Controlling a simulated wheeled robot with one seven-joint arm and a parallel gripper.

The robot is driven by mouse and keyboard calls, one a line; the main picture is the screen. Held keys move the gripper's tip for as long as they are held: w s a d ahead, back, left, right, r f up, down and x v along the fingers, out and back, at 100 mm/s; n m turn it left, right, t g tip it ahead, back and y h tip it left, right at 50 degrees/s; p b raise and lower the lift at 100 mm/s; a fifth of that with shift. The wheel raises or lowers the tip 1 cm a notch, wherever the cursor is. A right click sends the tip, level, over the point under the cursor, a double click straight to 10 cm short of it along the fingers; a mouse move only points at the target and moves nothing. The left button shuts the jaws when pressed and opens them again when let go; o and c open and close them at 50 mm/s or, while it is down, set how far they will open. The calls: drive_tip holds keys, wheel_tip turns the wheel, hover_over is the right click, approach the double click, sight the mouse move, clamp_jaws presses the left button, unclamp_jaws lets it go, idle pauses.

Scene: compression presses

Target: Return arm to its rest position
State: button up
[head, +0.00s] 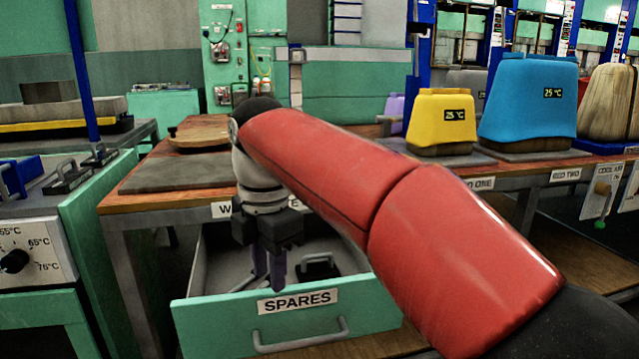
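My arm, with red link covers, reaches from the lower right to the middle left. My gripper (268,277) points down over the open drawer labelled SPARES (230,325), its fingertips inside the drawer's outline. The fingers look narrow and close together; I cannot tell whether they are open or shut, or whether they touch anything. A dark block with a handle (318,268) lies in the drawer, just right of the fingers. My arm hides part of the drawer and of the bench behind it.
A wooden bench (128,208) stands behind the drawer. A yellow cover (432,122) and a larger blue cover (520,112), both with 25 °C displays, stand on the right-hand bench. A green cabinet with a temperature dial (14,261) is at the left. A blue post (88,85) rises beside it.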

drive_tip(key=s+d+f+m+t+p, duration=0.1)
drive_tip(key=s+d+f+m, duration=0.2)
drive_tip(key=d+m, duration=0.4)
drive_tip(key=s+d+f+m+t+p, duration=0.1)
drive_tip(key=s+d+f+m+t, duration=0.1)
drive_tip(key=s+d+m, duration=0.4)
drive_tip(key=s+d+f+m+t+p, duration=0.2)
drive_tip(key=s+d+f+m, duration=0.3)
drive_tip(key=d+m, duration=0.5)
drive_tip(key=m, duration=0.3)
drive_tip(key=shift+s+m, duration=0.25)
drive_tip(key=shift+m, duration=0.05)
drive_tip(key=shift+c, duration=0.4)
